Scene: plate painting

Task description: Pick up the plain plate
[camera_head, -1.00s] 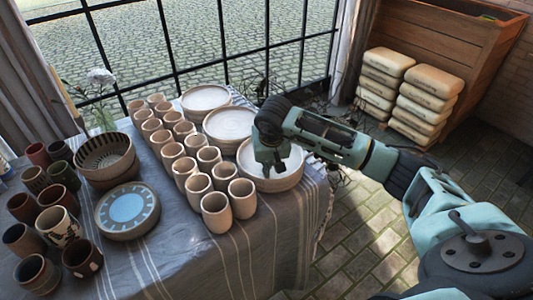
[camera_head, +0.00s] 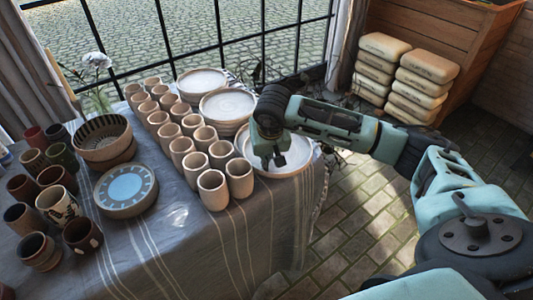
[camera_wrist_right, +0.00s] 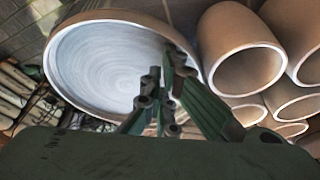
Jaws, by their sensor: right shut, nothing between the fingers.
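Plain pale plates stand in three stacks along the window side of the table. The nearest plain plate (camera_head: 297,160) lies on top of the front stack, partly hidden by my right gripper (camera_head: 273,163). The gripper points down over the left part of this plate, its fingers closed with nothing between them. In the right wrist view the pale round plate (camera_wrist_right: 95,65) fills the upper left, and the gripper fingers (camera_wrist_right: 168,62) overlap its right rim. I cannot tell whether they touch it. My left gripper is not in view.
Rows of plain clay cups (camera_head: 212,188) stand close left of the plates. Other plates (camera_head: 228,103) are stacked behind. A blue-patterned plate (camera_head: 126,188), a striped bowl (camera_head: 104,137) and dark cups (camera_head: 82,234) are farther left. The front of the tablecloth (camera_head: 190,250) is bare.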

